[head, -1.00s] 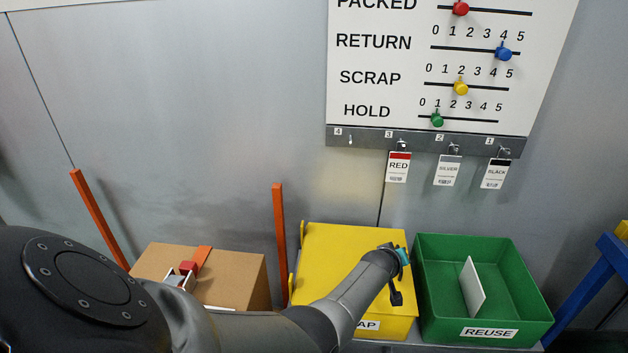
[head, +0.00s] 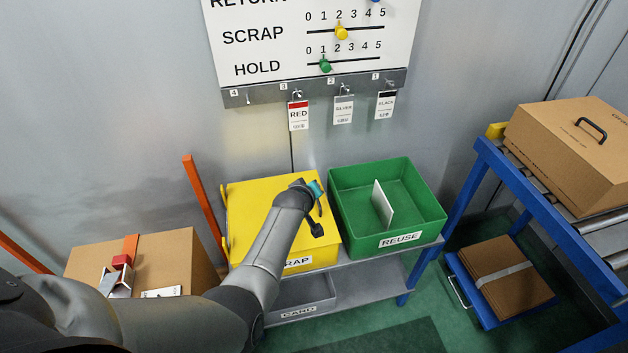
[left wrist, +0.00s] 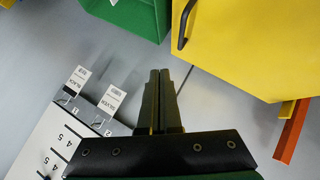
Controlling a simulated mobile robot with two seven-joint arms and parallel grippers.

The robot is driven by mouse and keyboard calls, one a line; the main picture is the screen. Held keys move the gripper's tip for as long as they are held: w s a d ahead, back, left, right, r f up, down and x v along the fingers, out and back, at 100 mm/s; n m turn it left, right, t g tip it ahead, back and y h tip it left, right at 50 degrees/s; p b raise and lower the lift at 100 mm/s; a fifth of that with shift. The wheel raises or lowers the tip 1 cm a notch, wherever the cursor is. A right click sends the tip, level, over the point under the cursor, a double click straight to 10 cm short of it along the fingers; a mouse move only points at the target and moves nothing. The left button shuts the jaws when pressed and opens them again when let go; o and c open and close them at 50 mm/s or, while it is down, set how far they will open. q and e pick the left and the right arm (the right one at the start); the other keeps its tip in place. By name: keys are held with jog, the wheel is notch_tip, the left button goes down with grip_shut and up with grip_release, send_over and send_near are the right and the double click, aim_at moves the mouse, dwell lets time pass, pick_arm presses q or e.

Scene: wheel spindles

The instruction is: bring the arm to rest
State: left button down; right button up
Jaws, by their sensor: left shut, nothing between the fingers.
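My left arm comes in from the lower left of the head view and reaches up over the yellow SCRAP bin (head: 250,205). Its wrist end, with a teal part, is over the bin's right side, near the green REUSE bin (head: 422,195). The gripper's fingers are not clear in the head view. In the left wrist view my left gripper (left wrist: 160,75) is shut, its two dark fingers together and nothing between them. That view also shows the green bin (left wrist: 135,18) and the yellow bin (left wrist: 240,50) beyond the fingers. My right gripper is not in view.
The tally board (head: 270,40) hangs on the wall with RED (head: 298,117), silver and black tags below. A brown box (head: 165,255) and orange posts are at left. A blue-framed roller stand (head: 515,185) carries a carton (head: 570,150). Green floor shows at the lower right.

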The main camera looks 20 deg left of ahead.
pick_arm(q)
jog(key=shift+s+d+r+p, duration=0.35)
jog(key=shift+s+r+p, duration=0.1)
jog(key=shift+s+r, duration=0.4)
jog(key=shift+s+d+r+p, duration=0.35)
jog(key=shift+s+r+p, duration=0.1)
jog(key=shift+s+r, duration=0.35)
jog(key=shift+w, duration=0.1)
jog(key=s+d+f+m+g+h+b, duration=0.1)
jog(key=s+d+f+m+g+b, duration=0.15)
jog(key=s+f, duration=0.85)
jog(key=s+d+f+m+g+b, duration=0.2)
jog(key=s+f+m+b, duration=0.15)
jog(key=s+f, duration=0.8)
jog(key=s+f+m+g+b, duration=0.1)
jog(key=s+f+m+g, duration=0.1)
jog(key=s+f, duration=0.6)
jog(key=s+f+m+g+b, duration=0.2)
jog(key=s+f, duration=0.6)
jog(key=s, duration=1.2)
jog(key=m+g, duration=0.1)
jog(key=m, duration=0.1)
jog(key=shift+a+f+m+h, duration=0.2)
jog(key=shift+f+m+h, duration=0.1)
jog(key=shift+m, duration=0.1)
